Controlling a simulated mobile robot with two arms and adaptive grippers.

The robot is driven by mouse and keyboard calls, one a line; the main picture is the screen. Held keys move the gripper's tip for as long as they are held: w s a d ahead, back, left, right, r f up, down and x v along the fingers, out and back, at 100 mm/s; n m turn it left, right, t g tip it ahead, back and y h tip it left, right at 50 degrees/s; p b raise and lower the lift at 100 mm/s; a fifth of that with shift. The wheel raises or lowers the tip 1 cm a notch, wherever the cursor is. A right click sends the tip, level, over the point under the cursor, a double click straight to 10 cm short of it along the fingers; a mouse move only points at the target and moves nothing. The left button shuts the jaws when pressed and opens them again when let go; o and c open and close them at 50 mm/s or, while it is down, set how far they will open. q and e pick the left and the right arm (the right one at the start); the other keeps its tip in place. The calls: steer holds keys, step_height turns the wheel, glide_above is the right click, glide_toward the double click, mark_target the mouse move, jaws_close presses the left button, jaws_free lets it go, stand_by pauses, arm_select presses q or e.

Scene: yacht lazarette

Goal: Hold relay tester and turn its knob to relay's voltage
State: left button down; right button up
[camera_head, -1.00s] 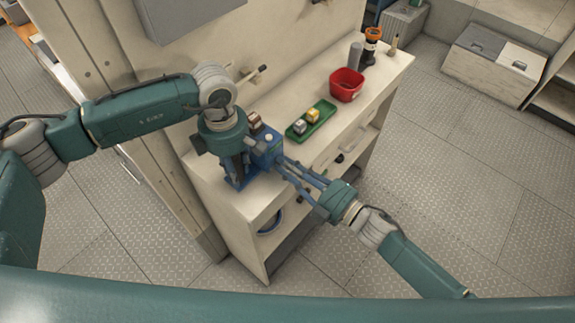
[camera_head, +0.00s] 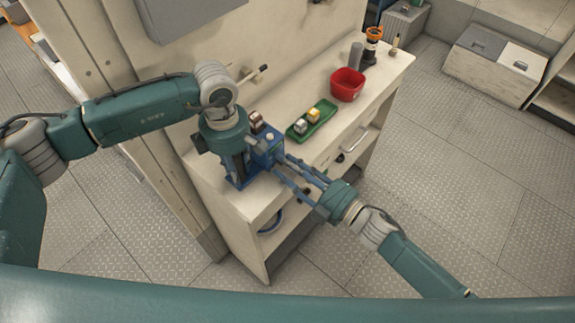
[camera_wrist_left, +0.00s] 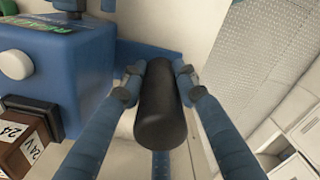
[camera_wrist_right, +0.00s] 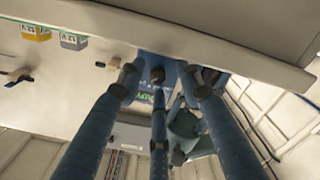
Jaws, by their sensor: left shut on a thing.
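The blue relay tester (camera_head: 267,150) stands on the near end of the workbench. A brown relay (camera_head: 256,119) sits at its top; in the left wrist view this relay (camera_wrist_left: 28,140) carries a 24V label. A pale round button (camera_wrist_left: 15,65) is on the tester near it. My left gripper (camera_wrist_left: 158,88) is shut on the tester's black upright handle (camera_wrist_left: 160,105). My right gripper (camera_wrist_right: 165,80) points at the tester's front face (camera_wrist_right: 160,65) with its fingers apart, close to it. The knob and its setting cannot be made out behind the right fingers.
A green tray (camera_head: 322,126) holds a yellow relay (camera_head: 314,115) and a grey relay (camera_head: 299,127). A red bin (camera_head: 347,84), a grey cylinder (camera_head: 355,55) and an orange-topped dark container (camera_head: 371,44) stand farther along the bench (camera_head: 385,84). The floor to the right is open.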

steer(key=v, duration=1.2)
steer(key=shift+a, duration=0.1)
arm_select(q)
steer(key=c, duration=1.2)
jaws_free()
